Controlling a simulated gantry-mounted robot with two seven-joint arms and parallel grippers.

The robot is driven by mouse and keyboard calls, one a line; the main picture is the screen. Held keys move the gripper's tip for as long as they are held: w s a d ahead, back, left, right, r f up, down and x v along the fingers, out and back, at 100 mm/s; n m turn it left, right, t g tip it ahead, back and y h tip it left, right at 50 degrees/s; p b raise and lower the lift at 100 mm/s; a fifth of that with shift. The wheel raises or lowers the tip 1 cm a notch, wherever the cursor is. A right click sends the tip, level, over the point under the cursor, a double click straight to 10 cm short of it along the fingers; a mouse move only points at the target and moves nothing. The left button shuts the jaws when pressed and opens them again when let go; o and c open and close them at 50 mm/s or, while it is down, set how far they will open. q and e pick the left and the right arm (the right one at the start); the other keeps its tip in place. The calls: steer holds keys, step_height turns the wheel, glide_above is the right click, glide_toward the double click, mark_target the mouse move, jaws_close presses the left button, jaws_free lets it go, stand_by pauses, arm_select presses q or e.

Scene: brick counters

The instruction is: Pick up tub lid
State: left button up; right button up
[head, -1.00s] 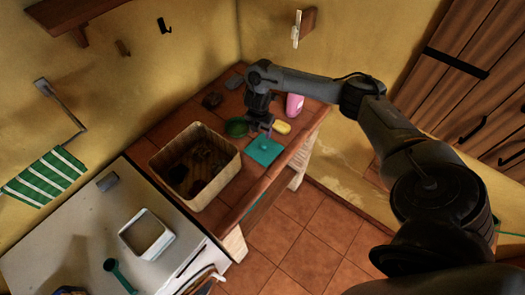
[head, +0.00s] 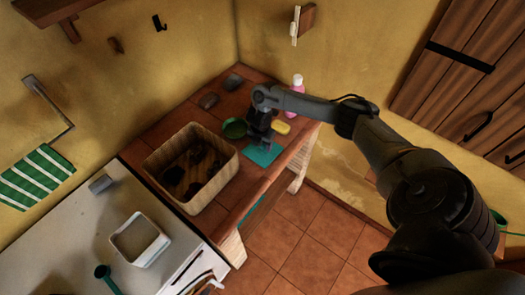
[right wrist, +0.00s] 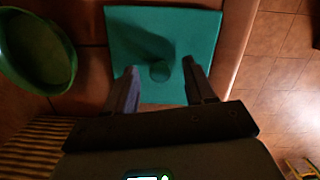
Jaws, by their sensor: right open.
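The tub lid is a flat teal square (head: 265,154) with a round knob, lying on the brick counter near its front edge. In the right wrist view the lid (right wrist: 205,28) is seen from above, with its knob (right wrist: 160,72) between the two fingertips. My right gripper (head: 259,141) is open over the lid; its fingers (right wrist: 159,69) stand on either side of the knob, with gaps. In the head view the gripper hides the knob. My left gripper is not in view.
A green bowl (head: 234,128) sits left of the lid, and it also shows in the right wrist view (right wrist: 35,55). A yellow item (head: 281,127) and a pink bottle (head: 296,85) stand behind. Tiled floor lies to the right.

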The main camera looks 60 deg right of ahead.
mark_target(263, 146)
steer(key=shift+c, duration=0.4)
jaws_close()
steer(key=shift+r, duration=0.5)
step_height(263, 146, up, 4)
steer(key=shift+d+f, duration=0.1)
steer(key=shift+f, duration=0.1)
steer(key=s+d+r, duration=0.5)
steer(key=s+r, duration=0.1)
steer(key=s, duration=0.4)
steer(key=shift+d+r, duration=0.15)
steer(key=shift+r, duration=0.05)
